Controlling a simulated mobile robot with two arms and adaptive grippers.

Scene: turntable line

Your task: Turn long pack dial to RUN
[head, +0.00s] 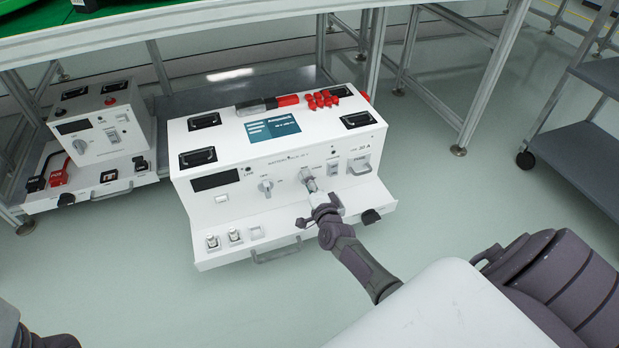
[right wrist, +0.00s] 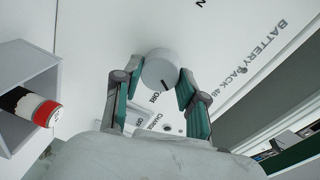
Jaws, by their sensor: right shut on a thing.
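The long pack (head: 220,130) is a wide white unit with a small screen, black handles and a sloping front panel. Its dial (right wrist: 160,68) is a round pale knob with a dark pointer mark. In the right wrist view the mark is on the knob's lower side, toward partly hidden lettering; a letter N shows at the top edge, apart from the mark. My right gripper (head: 312,188) is at the front panel, shut on the dial with one finger on each side; this also shows in the right wrist view (right wrist: 160,80). My left gripper is out of view.
A second white dial (head: 265,186) sits left on the panel. Red parts (head: 322,99) lie on top. A smaller pack (head: 100,130) stands left. A grey cart (head: 590,140) is at right. The floor in front is clear.

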